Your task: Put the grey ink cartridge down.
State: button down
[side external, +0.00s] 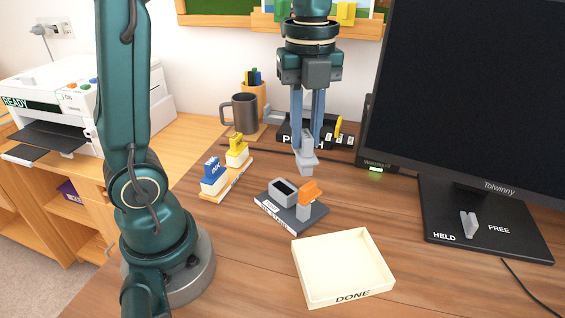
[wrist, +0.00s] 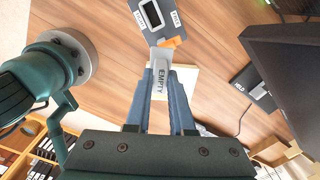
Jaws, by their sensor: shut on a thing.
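The grey ink cartridge (side external: 305,158) is held upright below my gripper (side external: 307,138), above the desk and behind the dark grey block. In the wrist view the cartridge (wrist: 159,82) reads EMPTY and sits between the fingertips of my gripper (wrist: 161,76). The dark grey block (side external: 272,216) has a grey part with a dark open slot (side external: 284,189) and an orange-topped grey piece (side external: 309,195) on it. An empty cream tray (side external: 343,265) marked DONE lies at the front. The cartridge hides part of the tray (wrist: 187,75) in the wrist view.
A blue and a yellow cartridge (side external: 236,150) stand on a small rack to the left. A dark mug (side external: 240,112) and a black block (side external: 285,132) are behind. The monitor (side external: 480,95) rises at right, its base bearing a grey lever (side external: 469,224) between HELD and FREE.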

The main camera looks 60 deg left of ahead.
notch_tip(320, 180, down, 2)
jog(key=shift+d+f, duration=0.2)
jog(key=shift+f, duration=0.05)
send_near(339, 268)
jog(key=shift+f, duration=1.15)
jog(key=shift+f, duration=0.15)
jog(key=c, duration=0.8)
grip_release()
